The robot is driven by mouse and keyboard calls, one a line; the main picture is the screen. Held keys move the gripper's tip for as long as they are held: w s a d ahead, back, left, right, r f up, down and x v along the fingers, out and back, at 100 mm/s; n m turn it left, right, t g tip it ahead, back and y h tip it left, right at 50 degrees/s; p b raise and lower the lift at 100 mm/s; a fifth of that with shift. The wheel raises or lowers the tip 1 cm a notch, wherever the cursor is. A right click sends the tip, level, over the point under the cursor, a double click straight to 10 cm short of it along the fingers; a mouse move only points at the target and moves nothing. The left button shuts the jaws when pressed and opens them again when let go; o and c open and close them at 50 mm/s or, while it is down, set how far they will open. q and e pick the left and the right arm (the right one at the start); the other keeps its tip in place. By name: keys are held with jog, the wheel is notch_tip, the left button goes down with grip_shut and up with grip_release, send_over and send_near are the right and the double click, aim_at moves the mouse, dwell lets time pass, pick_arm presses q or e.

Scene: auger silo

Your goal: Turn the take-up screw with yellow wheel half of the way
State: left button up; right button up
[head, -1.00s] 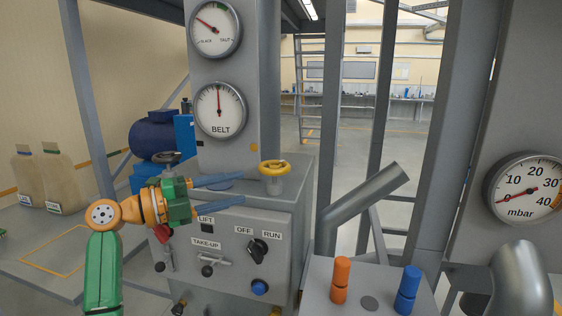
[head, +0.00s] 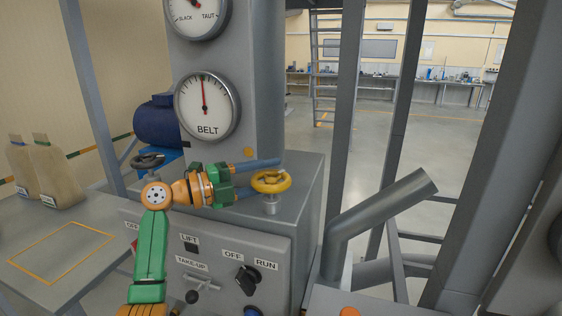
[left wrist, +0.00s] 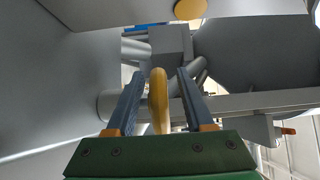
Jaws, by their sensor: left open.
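The yellow wheel (head: 271,181) sits on a short post on top of the grey cabinet (head: 300,190). My left gripper (head: 268,177) comes in from the left at the wheel's height, with its blue-grey fingers on either side of the wheel. In the left wrist view the wheel (left wrist: 159,100) appears edge-on between the two open fingers (left wrist: 158,98), with a gap on each side. My right gripper is in neither current view.
The cabinet front has a TAKE-UP handle (head: 202,284) and an OFF/RUN knob (head: 247,281). A BELT gauge (head: 207,106) hangs on the column behind. A dark handwheel (head: 147,161) stands left of my gripper, and a grey pipe (head: 380,215) slants up at the right.

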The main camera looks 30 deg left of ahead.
aim_at(280, 173)
pick_arm(q)
jog(key=x, duration=0.1)
jog(key=p+x, duration=0.1)
jog(key=shift+w+d+r, duration=0.2)
jog(key=shift+w+d, duration=0.05)
jog(key=shift+w+f, duration=0.3)
jog(key=shift+w, duration=0.05)
jog(key=shift+s, duration=0.15)
grip_shut()
pick_arm(e)
jog(key=shift+r, duration=0.85)
jog(key=shift+f, duration=0.1)
